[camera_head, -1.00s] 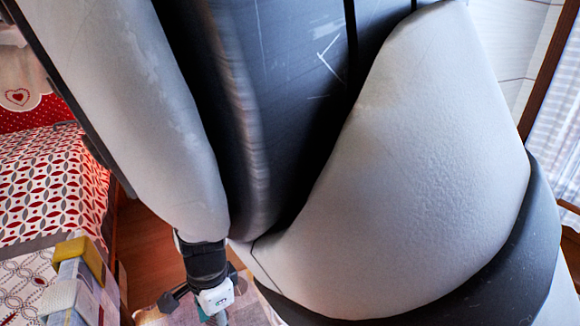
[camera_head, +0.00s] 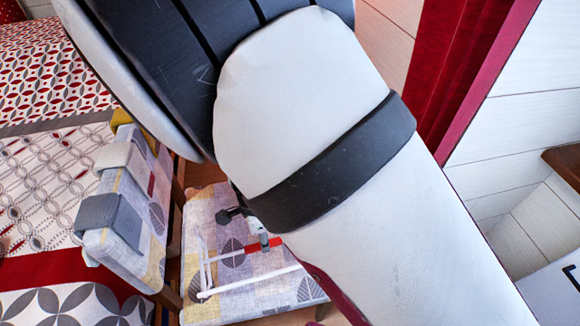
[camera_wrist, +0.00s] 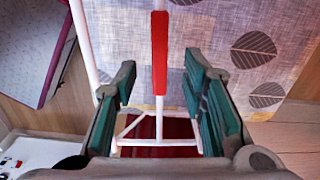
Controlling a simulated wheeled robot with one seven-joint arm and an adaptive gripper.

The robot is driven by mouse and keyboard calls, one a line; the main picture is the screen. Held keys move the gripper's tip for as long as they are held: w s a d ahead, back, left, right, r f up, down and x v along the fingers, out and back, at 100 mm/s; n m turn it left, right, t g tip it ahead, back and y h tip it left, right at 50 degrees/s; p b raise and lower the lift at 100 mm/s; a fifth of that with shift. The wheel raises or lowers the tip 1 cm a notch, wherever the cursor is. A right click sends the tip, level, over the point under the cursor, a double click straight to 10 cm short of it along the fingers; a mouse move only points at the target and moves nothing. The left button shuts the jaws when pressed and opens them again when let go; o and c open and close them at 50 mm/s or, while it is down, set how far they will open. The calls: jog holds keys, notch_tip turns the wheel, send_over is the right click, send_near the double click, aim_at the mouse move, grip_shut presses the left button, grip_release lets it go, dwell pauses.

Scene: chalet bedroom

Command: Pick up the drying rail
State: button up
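The drying rail is a thin white rod frame (camera_head: 203,268) with a red bar (camera_head: 262,245), resting on a grey leaf-patterned chair seat in the head view. In the wrist view the red bar (camera_wrist: 159,55) runs upright in the picture, in line with the gap between my fingers, and white rods (camera_wrist: 160,143) show below it. My gripper (camera_wrist: 160,82) is open, with its green-padded fingers on either side of the bar and apart from it. In the head view my arm covers part of the rail and most of my gripper.
The chair seat (camera_head: 250,301) has a backrest (camera_head: 150,190) at its left with yellow, white and grey cloths (camera_head: 108,217) over it. A bed with a patterned cover (camera_head: 50,80) stands at the left. A red curtain (camera_head: 455,80) hangs on the right by a white wall.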

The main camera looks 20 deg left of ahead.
notch_tip(320, 180, down, 5)
jog(key=shift+f+b, duration=0.1)
jog(key=shift+b, duration=1.1)
jog(key=shift+c, duration=0.5)
grip_shut()
